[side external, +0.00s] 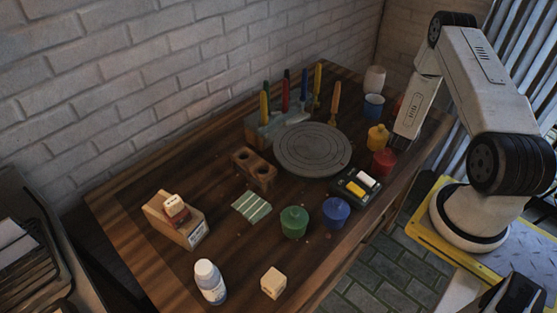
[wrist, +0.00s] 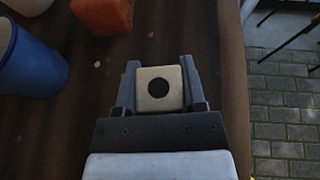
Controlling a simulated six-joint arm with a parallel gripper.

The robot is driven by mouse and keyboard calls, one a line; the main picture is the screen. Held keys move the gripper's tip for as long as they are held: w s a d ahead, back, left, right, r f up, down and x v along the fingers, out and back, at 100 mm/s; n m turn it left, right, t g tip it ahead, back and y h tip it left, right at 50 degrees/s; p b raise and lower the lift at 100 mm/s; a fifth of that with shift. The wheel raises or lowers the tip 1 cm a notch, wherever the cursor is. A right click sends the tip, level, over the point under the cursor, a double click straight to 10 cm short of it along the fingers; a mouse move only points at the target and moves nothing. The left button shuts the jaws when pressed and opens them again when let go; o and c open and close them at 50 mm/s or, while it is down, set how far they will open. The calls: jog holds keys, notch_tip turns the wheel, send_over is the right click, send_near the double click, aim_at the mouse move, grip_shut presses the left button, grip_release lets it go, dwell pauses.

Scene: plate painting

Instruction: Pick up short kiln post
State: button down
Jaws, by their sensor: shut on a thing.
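A cream square post with a dark round hole, the short kiln post (wrist: 159,88), sits between the two fingers of my gripper (wrist: 160,68) in the wrist view. The fingers are shut on its two sides. I look down at its end, so its height and whether it touches the table cannot be told. In the side external view my arm reaches down at the right edge of the table. The fingertips and the held post are not clearly visible there.
In the wrist view a blue cup (wrist: 30,62) stands at left and an orange-red object (wrist: 104,14) at the top. The table's edge and paved floor (wrist: 285,110) lie to the right. Yellow (side external: 377,138) and red (side external: 383,162) jars stand near my arm in the side view.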

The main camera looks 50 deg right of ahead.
jog(key=shift+r, duration=0.15)
jog(key=shift+r, duration=0.8)
jog(key=s+a+r, duration=0.9)
jog(key=a+r, duration=0.1)
jog(key=r, duration=0.1)
jog(key=shift+a, duration=0.4)
jog(key=shift+w, duration=0.1)
